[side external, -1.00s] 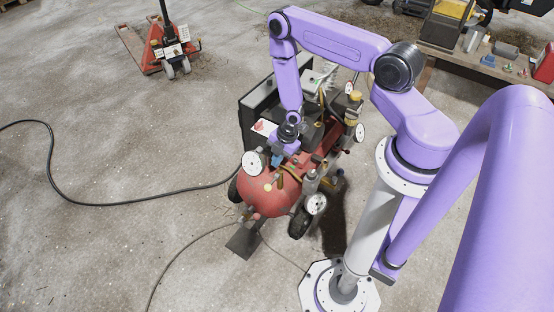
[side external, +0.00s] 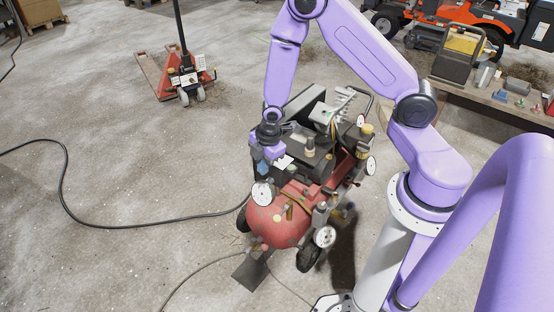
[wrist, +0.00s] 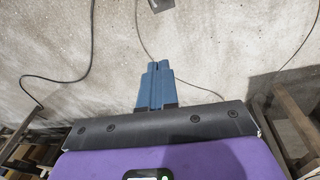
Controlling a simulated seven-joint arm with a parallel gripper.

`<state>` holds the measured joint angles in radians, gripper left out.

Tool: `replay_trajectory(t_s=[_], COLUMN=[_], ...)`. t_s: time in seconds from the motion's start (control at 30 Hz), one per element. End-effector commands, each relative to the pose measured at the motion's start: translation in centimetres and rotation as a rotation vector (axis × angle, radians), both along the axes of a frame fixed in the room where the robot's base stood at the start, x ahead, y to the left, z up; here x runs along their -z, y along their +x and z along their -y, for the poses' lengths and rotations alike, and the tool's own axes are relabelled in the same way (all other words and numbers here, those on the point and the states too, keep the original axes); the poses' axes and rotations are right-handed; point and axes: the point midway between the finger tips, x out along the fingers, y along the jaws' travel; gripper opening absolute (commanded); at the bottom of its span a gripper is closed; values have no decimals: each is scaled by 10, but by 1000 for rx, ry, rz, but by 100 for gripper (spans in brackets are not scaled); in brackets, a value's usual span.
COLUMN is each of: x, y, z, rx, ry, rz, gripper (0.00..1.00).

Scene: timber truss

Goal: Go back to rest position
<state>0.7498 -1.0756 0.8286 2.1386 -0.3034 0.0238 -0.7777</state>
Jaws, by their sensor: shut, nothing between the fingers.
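My gripper (side external: 263,164) hangs at the end of my purple arm, close to the left side of a red-tank machine (side external: 280,222) in the side view. In the wrist view the two blue fingers of my gripper (wrist: 156,70) are together with nothing between them. Bare concrete floor shows beyond the fingertips there. I cannot tell from the side view exactly how far the fingers are from the machine.
A red pallet jack (side external: 182,80) stands at the upper left. A black cable (side external: 65,190) curves over the floor at left. A bench (side external: 490,100) with tools stands at upper right. The left floor is mostly clear.

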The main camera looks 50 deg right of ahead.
Motion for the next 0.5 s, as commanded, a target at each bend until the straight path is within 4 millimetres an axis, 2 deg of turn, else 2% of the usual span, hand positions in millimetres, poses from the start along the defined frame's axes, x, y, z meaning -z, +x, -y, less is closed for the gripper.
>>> replay_trajectory(t_s=[0.03,0.27,0.5], x=[-20,-91,-154], y=[-5,-47,-113], z=[-11,-46,-66], rx=[13,96,181], ry=[-1,-10,0], rz=[7,-7,-34], gripper=[0,0,0])
